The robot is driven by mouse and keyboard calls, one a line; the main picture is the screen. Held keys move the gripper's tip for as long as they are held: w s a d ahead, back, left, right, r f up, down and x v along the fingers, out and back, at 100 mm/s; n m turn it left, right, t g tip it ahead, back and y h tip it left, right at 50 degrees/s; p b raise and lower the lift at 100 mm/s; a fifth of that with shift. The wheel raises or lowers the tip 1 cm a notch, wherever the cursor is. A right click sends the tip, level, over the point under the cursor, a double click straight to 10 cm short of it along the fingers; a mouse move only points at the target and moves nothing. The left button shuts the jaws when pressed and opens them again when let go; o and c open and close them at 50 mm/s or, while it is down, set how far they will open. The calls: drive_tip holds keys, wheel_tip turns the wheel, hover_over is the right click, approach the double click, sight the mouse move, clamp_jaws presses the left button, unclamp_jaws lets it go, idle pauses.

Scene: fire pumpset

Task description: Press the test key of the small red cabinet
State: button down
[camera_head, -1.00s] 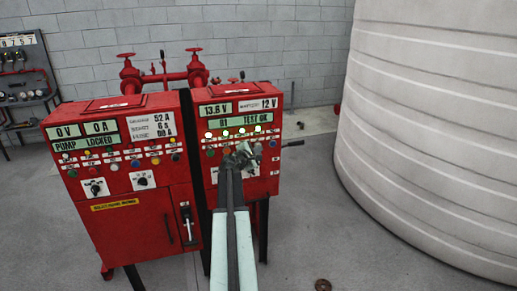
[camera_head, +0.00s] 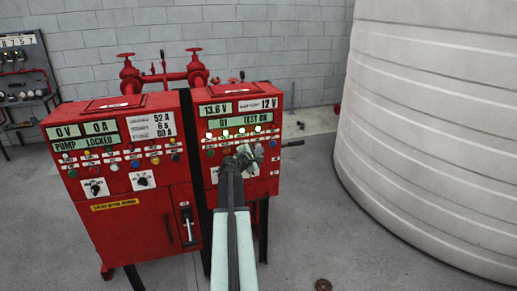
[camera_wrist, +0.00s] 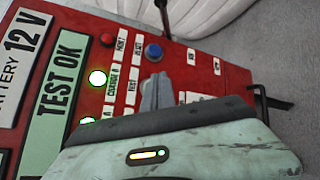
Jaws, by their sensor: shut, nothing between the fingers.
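The small red cabinet (camera_head: 288,185) is the right one of two in the head view. Its display (camera_head: 240,121) reads "01 TEST OK", and several lamps are lit under it. In the wrist view the display (camera_wrist: 62,82) also reads "TEST OK", with green lamps (camera_wrist: 97,77) lit beside it. My gripper (camera_head: 246,154) is shut and empty at the cabinet's front, over the button rows. In the wrist view its closed fingers (camera_wrist: 157,92) are just beside the label "TEST" (camera_wrist: 131,92) and a blue button (camera_wrist: 153,52). My fingers hide the key there; I cannot tell whether they touch it.
A larger red cabinet (camera_head: 150,225) stands close on the left, its display reading "PUMP LOCKED". A dark lever (camera_head: 292,143) sticks out on the small cabinet's right side. A big pale tank (camera_head: 430,130) fills the right. The floor between is mostly clear.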

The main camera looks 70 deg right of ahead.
drive_tip(key=shift+a, duration=0.1)
drive_tip(key=s+a, duration=0.3)
drive_tip(key=shift+s+a, duration=0.1)
drive_tip(key=shift+a, duration=0.25)
idle(0.7)
